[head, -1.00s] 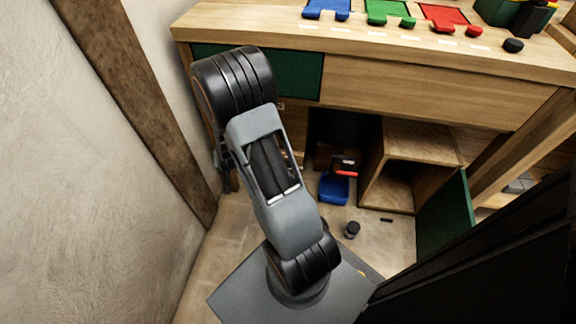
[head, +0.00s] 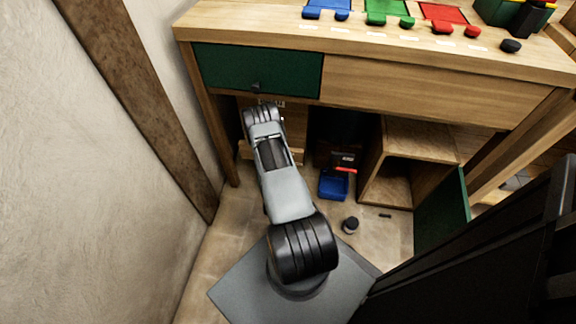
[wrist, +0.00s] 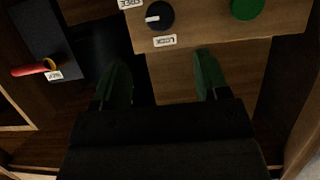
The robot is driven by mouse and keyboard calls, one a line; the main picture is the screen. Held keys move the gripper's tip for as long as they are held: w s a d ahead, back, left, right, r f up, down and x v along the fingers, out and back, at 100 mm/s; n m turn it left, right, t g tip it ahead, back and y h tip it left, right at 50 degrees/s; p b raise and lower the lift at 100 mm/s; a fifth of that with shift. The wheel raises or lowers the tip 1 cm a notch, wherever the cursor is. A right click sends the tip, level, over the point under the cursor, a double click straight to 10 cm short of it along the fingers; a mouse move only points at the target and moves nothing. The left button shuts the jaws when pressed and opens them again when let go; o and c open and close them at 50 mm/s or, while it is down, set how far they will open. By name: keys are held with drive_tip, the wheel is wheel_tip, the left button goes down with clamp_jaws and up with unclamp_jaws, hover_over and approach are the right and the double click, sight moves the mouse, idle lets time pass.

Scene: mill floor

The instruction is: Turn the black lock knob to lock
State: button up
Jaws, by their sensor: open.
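The black lock knob (wrist: 159,15) shows in the wrist view at the top, on a wooden panel. It carries a white pointer line turned to the left. A label reading "FREE" (wrist: 130,3) sits at its upper left and a label reading "LOCK" (wrist: 164,41) sits just below it. My gripper (wrist: 162,75) is open and empty, its two green-tipped fingers below the knob in the picture and apart from it. In the head view my arm reaches under the bench and hides the knob and gripper.
A green round knob (wrist: 247,8) sits right of the black one. A red handle (wrist: 30,69) juts out at the left. In the head view, a green drawer front (head: 258,70) is above my arm; a blue bin (head: 333,186) and an open cabinet (head: 395,185) stand to the right.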

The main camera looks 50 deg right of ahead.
drive_tip(key=b+x, duration=0.3)
drive_tip(key=x, duration=0.7)
drive_tip(key=shift+w+d+f, duration=0.15)
drive_tip(key=shift+d+f, duration=0.05)
drive_tip(key=c, duration=0.9)
drive_tip(key=shift+w+a+f+n+g+h+b, duration=0.15)
drive_tip(key=shift+n+g+h+b, duration=0.75)
drive_tip(key=shift+n, duration=1.3)
drive_tip(key=shift+f+n+g+h+b, duration=0.1)
drive_tip(key=shift+n+g+h+b, duration=0.45)
drive_tip(key=shift+n+h+b, duration=1.15)
drive_tip(key=shift+w+a+f+n+g+h+b, duration=0.15)
drive_tip(key=shift+n+g+h+b, duration=0.45)
drive_tip(key=shift+n, duration=2.1)
drive_tip(key=shift+s+d, duration=0.1)
